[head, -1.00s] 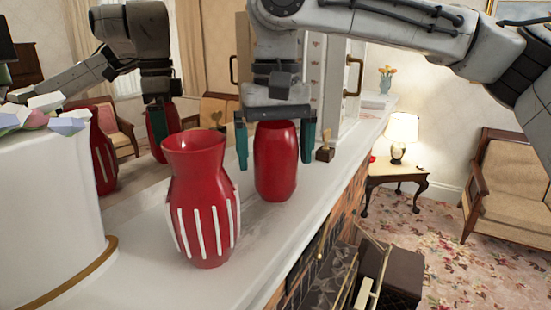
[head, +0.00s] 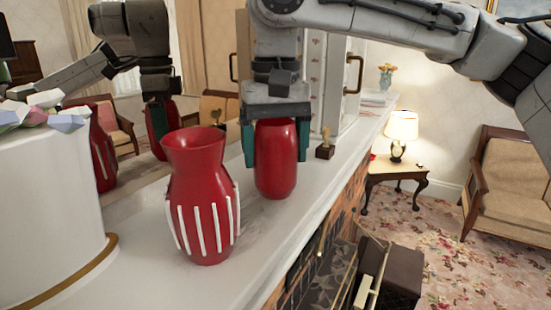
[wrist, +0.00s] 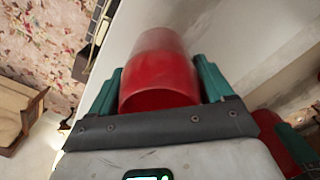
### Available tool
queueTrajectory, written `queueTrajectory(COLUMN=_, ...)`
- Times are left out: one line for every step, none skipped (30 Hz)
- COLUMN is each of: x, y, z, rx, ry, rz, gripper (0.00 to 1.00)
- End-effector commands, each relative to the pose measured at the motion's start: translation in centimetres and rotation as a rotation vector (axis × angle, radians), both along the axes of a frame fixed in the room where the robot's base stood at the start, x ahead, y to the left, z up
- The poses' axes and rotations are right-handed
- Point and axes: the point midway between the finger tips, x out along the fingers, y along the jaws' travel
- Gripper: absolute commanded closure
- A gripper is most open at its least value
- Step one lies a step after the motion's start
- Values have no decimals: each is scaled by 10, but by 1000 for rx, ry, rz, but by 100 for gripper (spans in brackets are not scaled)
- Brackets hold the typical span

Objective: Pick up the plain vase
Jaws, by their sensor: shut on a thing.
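The plain red vase (head: 276,165) stands upright on the white mantel, with no stripes on it. My gripper (head: 276,145) comes down from above, its teal fingers closed against both sides of the vase's upper part. In the wrist view the plain vase (wrist: 158,70) fills the space between the two fingers (wrist: 160,88). The vase's rim is hidden under the gripper in the head view. A second red vase with white raised stripes (head: 202,205) stands nearer on the mantel, apart from my gripper.
The white mantel (head: 225,275) drops off on the right above the brick fireplace. A large white round object (head: 50,210) stands at left. A small gold-topped ornament (head: 325,148) is just right of the plain vase. A mirror behind reflects the vases and my arm.

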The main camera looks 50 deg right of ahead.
Motion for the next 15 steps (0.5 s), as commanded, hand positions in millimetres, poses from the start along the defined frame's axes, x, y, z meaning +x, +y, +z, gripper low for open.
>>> queueTrajectory(x=0, y=0, z=0, rx=0, ry=-1, rz=0, gripper=78)
queueTrajectory(x=0, y=0, z=0, rx=0, ry=-1, rz=0, gripper=81)
queueTrajectory(x=0, y=0, z=0, rx=0, ry=-1, rz=0, gripper=85)
queueTrajectory(x=0, y=0, z=0, rx=0, ry=-1, rz=0, gripper=88)
queueTrajectory(x=0, y=0, z=1, rx=0, ry=-2, rz=0, gripper=88)
queueTrajectory(x=0, y=0, z=1, rx=0, ry=-2, rz=0, gripper=88)
queueTrajectory(x=0, y=0, z=1, rx=0, ry=-2, rz=0, gripper=88)
queueTrajectory(x=0, y=0, z=1, rx=0, ry=-2, rz=0, gripper=88)
queueTrajectory(x=0, y=0, z=1, rx=0, ry=-2, rz=0, gripper=88)
queueTrajectory(x=0, y=0, z=1, rx=0, ry=-2, rz=0, gripper=88)
queueTrajectory(x=0, y=0, z=1, rx=0, ry=-2, rz=0, gripper=88)
queueTrajectory(x=0, y=0, z=2, rx=0, ry=-2, rz=0, gripper=88)
queueTrajectory(x=0, y=0, z=2, rx=0, ry=-2, rz=0, gripper=88)
queueTrajectory(x=0, y=0, z=3, rx=0, ry=-2, rz=-1, gripper=88)
queueTrajectory(x=1, y=0, z=5, rx=-1, ry=-2, rz=-1, gripper=88)
